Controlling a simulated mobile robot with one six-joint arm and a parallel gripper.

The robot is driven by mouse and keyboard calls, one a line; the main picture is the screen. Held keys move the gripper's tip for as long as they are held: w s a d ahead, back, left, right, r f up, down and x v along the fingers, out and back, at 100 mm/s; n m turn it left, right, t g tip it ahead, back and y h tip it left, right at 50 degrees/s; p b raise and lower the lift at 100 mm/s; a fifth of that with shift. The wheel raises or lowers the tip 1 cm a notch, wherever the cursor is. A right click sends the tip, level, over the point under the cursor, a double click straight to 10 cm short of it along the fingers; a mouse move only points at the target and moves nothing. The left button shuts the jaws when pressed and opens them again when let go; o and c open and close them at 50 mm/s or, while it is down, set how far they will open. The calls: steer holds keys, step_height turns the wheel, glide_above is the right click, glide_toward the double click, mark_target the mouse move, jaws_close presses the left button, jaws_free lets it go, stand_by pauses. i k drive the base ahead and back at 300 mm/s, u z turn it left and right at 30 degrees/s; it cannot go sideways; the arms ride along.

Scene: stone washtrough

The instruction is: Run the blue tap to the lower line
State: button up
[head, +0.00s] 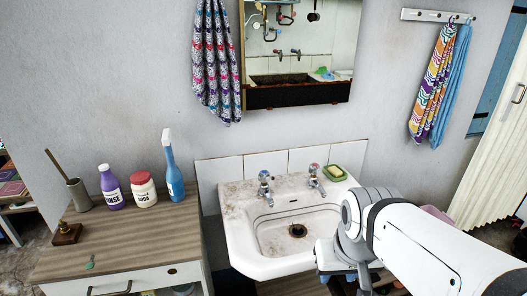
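The white sink (240,235) stands against the wall, with brown stains and a dark drain (297,230) in its bowl. Thin dark lines run along the inner back wall of the bowl; I cannot tell them apart clearly. The left tap (265,188) has a bluish top, and the right tap (314,179) has a reddish one. No water stream or standing water shows. My white arm comes in from the lower right, over the sink's right front edge. My gripper (347,283) is at the bottom edge of the picture, apart from both taps; its fingers are not clear.
A wooden cabinet (130,245) on the left bears a spray bottle (173,170), a jar (144,189) and a purple bottle (111,189). A mirror (300,52) hangs above.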

mark_target(265, 176)
steer(key=i, duration=0.85)
